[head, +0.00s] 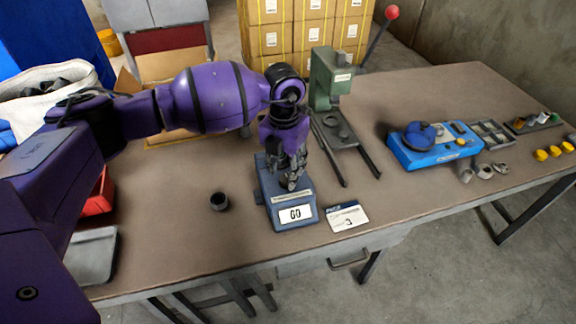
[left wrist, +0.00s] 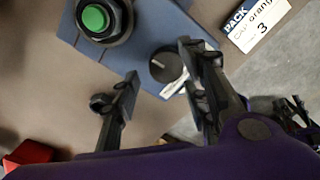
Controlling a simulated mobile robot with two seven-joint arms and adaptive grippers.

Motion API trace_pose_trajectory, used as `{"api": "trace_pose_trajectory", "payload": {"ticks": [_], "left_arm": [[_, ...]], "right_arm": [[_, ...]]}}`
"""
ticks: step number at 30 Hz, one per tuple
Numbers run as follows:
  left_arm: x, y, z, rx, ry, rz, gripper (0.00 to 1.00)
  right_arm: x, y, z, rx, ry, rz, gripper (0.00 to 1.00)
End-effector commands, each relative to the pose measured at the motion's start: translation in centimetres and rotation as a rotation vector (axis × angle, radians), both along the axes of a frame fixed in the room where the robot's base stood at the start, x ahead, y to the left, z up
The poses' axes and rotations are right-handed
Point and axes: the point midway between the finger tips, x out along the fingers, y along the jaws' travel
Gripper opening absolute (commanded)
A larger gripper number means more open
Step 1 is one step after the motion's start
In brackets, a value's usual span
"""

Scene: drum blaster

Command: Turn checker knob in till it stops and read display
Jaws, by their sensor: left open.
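The checker (head: 300,213) is a blue-grey box near the table's front edge, and its white display (head: 295,214) reads "GO". My left gripper (head: 291,180) is right over it, pointing down. In the left wrist view the checker's round black knob (left wrist: 167,66) with a pale pointer mark lies between the two spread fingers, nearer the right one. The gripper is open; I cannot tell whether a finger touches the knob. Beside the knob, a green disc sits in a dark round holder (left wrist: 97,18) on the checker. My right gripper is out of view.
A card (head: 347,216) marked 3 lies right of the checker. A dark cup (head: 219,201) stands left of it. Behind is a green press (head: 330,80) with a red-knobbed lever. A blue device (head: 435,146), metal parts and yellow caps (head: 555,151) are at right.

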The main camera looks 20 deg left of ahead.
Motion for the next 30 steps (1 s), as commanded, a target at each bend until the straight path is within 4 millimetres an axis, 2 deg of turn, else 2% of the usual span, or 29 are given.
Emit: {"api": "trace_pose_trajectory", "payload": {"ticks": [1,6,13,18,30], "left_arm": [[0.2,0.1,1.3,0.000,-0.007,0.000,0.41],[0.2,0.1,5.1,0.000,-0.006,0.000,0.41],[0.1,0.1,8.7,0.002,-0.004,0.002,0.41],[0.0,0.1,9.8,0.003,-0.001,0.002,0.41],[0.0,0.1,9.8,0.003,-0.001,0.001,0.41]], "right_arm": [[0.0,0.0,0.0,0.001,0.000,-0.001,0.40],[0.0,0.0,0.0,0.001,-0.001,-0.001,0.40],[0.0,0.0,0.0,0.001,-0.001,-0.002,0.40],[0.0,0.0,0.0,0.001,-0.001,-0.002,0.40],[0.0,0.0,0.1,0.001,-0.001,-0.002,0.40]]}}
